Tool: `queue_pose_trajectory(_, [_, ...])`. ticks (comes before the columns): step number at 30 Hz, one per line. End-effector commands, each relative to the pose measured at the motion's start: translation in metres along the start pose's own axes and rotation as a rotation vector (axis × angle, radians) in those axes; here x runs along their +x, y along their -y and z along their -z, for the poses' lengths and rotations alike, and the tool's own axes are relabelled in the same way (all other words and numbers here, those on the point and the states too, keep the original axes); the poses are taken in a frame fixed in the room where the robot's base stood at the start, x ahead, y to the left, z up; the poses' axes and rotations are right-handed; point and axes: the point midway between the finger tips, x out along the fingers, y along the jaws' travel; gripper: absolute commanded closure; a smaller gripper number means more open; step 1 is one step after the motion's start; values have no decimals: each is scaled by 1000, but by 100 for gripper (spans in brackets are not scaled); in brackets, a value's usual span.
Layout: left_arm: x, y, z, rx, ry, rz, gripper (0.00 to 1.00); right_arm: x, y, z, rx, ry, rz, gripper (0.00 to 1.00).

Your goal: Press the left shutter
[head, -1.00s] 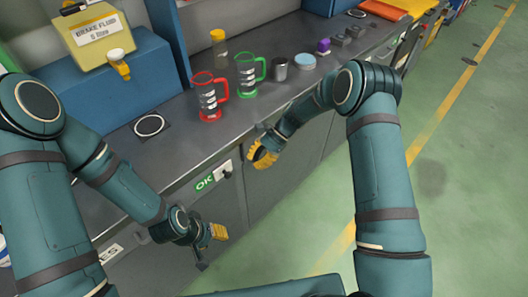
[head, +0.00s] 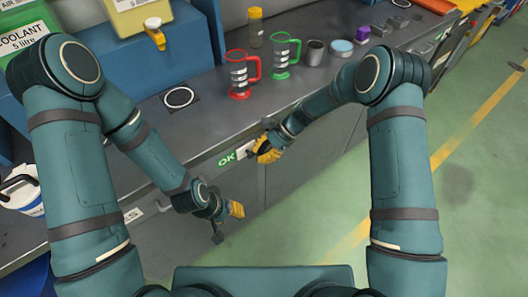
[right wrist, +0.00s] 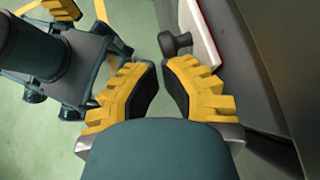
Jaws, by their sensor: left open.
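A green OK label (head: 227,160) and a small white plate (head: 243,150) sit on the grey counter's front face. My right gripper (head: 266,151) is at the right end of that plate. In the right wrist view a dark knob (right wrist: 174,43) stands out from the white plate (right wrist: 203,32), just beyond the right fingertips (right wrist: 161,64). Those fingers are a little apart with nothing between them. I cannot tell whether they touch the knob, or which part is the left shutter. My left gripper (head: 228,210) is open and empty, lower in front of the counter.
A red holder (head: 240,75), a green holder (head: 284,55), a grey cup (head: 315,52) and a bottle with a yellow cap (head: 255,27) stand on the counter (head: 195,130). A yellow canister (head: 134,15) stands on a blue box.

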Motion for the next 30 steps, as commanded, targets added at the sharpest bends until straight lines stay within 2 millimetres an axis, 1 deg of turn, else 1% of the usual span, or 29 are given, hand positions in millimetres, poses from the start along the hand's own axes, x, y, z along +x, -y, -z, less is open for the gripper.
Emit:
queue_pose_trajectory(1, [-3,-1,0,0,1,0,57,8,-3,-9,-2,3,-5,100])
queue_pose_trajectory(3, [-5,-2,0,0,2,0,57,20,-6,-20,-2,4,-5,100])
queue_pose_trajectory(6, [-7,-2,-1,0,3,0,57,35,-10,-32,-2,3,-4,100])
queue_pose_trajectory(10, [-8,-3,-1,-1,4,0,57,47,-12,-42,-2,2,-3,100])
queue_pose_trajectory(23, [-7,-3,-1,-1,4,0,57,48,-13,-41,0,1,-1,100])
queue_pose_trajectory(26, [-7,-3,-1,-1,4,0,57,45,-15,-37,0,0,-1,100])
queue_pose_trajectory(30, [-6,-2,-1,0,4,0,57,36,-20,-25,2,1,0,100])
